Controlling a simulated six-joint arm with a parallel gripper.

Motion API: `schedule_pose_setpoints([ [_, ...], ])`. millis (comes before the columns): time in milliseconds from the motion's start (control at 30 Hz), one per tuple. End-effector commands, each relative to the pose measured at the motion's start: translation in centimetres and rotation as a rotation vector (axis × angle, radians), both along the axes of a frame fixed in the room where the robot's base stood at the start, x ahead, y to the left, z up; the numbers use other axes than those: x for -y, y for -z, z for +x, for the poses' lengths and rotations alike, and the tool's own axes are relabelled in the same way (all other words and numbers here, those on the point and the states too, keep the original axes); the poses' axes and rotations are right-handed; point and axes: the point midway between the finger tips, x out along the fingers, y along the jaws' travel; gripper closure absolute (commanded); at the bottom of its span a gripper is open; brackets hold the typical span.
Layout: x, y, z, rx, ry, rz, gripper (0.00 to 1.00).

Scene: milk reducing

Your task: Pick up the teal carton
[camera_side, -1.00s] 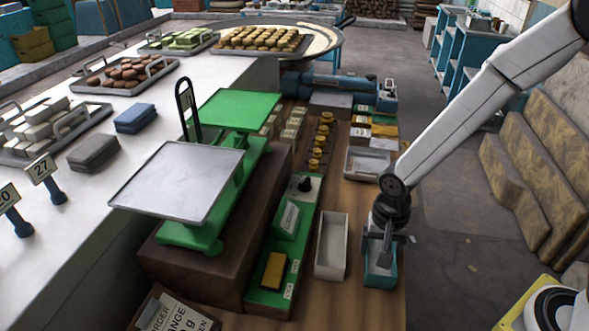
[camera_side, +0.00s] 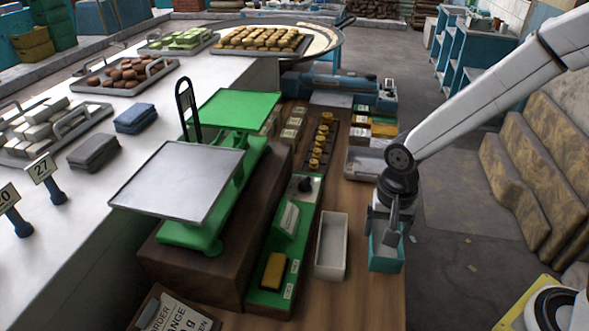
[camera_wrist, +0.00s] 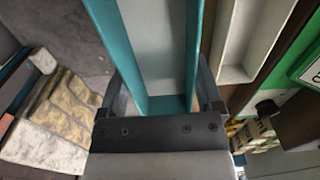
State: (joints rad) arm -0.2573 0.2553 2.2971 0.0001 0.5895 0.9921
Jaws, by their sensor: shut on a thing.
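The teal carton (camera_side: 386,257) is an open-topped box with teal walls and a pale inside, near the right edge of the wooden table in the side view. My gripper (camera_side: 386,226) is over its far end, with its fingers shut on the carton's walls. In the wrist view the carton (camera_wrist: 193,60) runs up from between the two dark fingers of my gripper (camera_wrist: 165,95), one on each outer side. The carton looks empty and about level. I cannot tell whether its base touches the table.
A white open carton (camera_side: 332,246) stands just left of the teal one. A green panel (camera_side: 285,245) with a yellow block and the green balance scale (camera_side: 190,235) are further left. A metal tray (camera_side: 366,163) lies behind.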

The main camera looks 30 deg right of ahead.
Motion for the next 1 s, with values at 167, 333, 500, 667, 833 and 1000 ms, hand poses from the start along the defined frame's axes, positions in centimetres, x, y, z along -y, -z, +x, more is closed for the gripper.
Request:
schedule_pose_setpoints([
  [167,0.0,-2.4,0.1,0.005,0.0,0.001,0.71],
  [333,0.0,-3.9,0.1,0.002,0.0,0.001,0.71],
  [500,0.0,-4.5,0.0,0.001,0.0,0.0,0.71],
  [667,0.0,-4.6,0.0,0.0,0.0,0.0,0.71],
  [833,0.0,-4.6,0.0,0.0,0.0,0.0,0.71],
  [1000,0.0,-4.6,0.0,0.0,0.0,0.0,0.71],
])
